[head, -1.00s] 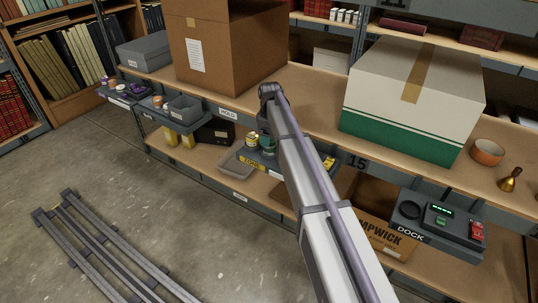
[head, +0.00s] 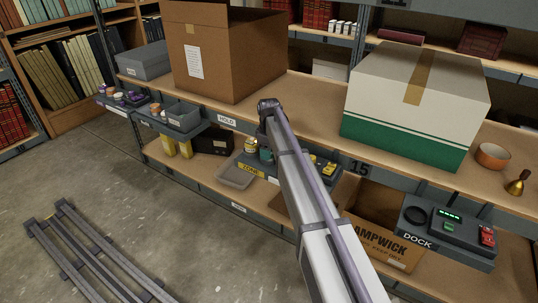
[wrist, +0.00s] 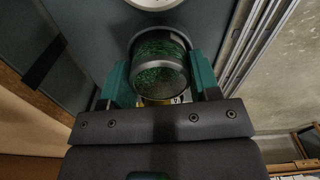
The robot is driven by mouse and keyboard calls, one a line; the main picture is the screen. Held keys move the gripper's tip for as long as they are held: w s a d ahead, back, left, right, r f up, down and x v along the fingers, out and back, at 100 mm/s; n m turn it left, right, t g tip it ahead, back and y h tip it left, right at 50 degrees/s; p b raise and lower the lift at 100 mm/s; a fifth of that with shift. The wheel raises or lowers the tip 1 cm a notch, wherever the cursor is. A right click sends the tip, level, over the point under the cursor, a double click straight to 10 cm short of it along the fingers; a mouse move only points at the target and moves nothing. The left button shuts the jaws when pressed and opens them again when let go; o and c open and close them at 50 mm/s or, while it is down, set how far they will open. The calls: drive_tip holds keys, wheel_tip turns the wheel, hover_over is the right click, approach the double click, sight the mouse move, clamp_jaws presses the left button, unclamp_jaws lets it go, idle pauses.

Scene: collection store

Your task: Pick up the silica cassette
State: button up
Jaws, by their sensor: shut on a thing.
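The silica cassette (wrist: 160,68) appears to be the short dark cylinder with a clear band of green granules in the wrist view. My gripper (wrist: 160,82) has its two green fingers on either side of it and is shut on it. I cannot make out the cassette in the head view.
A yellow-topped container (head: 250,145) stands on the tray beside my gripper. A grey bin (head: 237,176) sits to its left. The shelf edge with the HOLD label (head: 227,121) is close above. The DOCK unit (head: 447,228) and a cardboard box (head: 378,240) are at right.

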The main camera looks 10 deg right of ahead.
drive_tip(key=shift+c, duration=1.2)
wheel_tip(320, 180, up, 10)
drive_tip(key=p, duration=1)
drive_tip(key=shift+r, duration=0.15)
